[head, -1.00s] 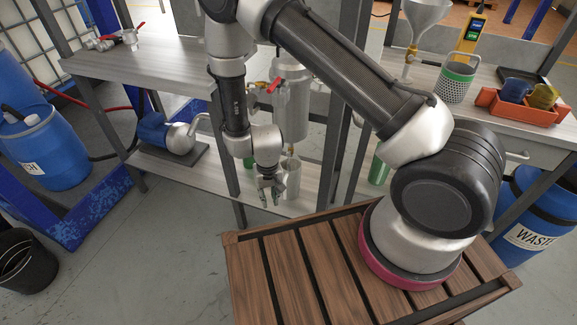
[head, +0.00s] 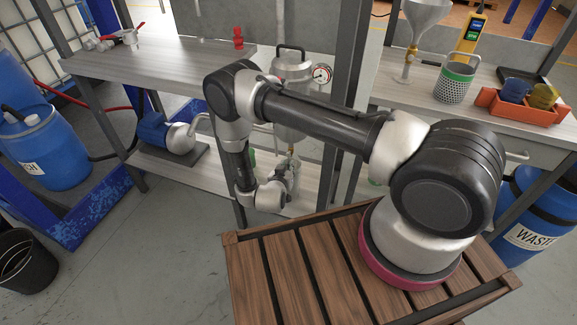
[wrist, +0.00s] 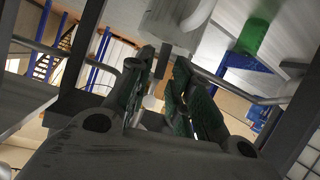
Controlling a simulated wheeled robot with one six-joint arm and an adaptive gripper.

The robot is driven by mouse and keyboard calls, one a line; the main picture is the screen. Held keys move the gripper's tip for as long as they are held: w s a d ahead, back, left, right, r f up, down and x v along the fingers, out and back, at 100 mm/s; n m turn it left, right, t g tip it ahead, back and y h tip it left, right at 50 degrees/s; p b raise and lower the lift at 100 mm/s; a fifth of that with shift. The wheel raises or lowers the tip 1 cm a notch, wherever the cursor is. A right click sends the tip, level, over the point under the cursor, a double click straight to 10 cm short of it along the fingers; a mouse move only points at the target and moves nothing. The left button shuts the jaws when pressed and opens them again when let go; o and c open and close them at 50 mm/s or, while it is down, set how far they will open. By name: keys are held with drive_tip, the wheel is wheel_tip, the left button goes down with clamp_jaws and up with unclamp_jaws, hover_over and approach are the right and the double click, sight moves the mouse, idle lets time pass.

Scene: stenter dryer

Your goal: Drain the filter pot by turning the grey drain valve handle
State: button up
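The metal filter pot (head: 291,98) with a black top handle stands upright in the shelf frame; my arm covers part of its body. A brass fitting (head: 291,151) shows under it. My gripper (head: 291,168) is low beneath the pot, close to that fitting, partly hidden by my wrist. In the wrist view, the green-padded fingers of my gripper (wrist: 158,66) point up and stand apart. A narrow grey piece (wrist: 163,62), possibly the drain valve handle, shows between the fingertips; contact cannot be told. The pale pot underside (wrist: 180,22) is above.
A pressure gauge (head: 322,73) sits at the pot's right side. Shelf posts (head: 356,130) stand close on the right. A pump (head: 165,133) is on the lower shelf to the left. A red fitting (head: 238,38) is on the upper shelf.

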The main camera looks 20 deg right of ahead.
drive_tip(key=shift+x, duration=1.55)
clamp_jaws()
drive_tip(key=shift+s+d+n+g+h, duration=0.15)
drive_tip(key=shift+n+g+h, duration=0.15)
drive_tip(key=shift+n, duration=0.2)
unclamp_jaws()
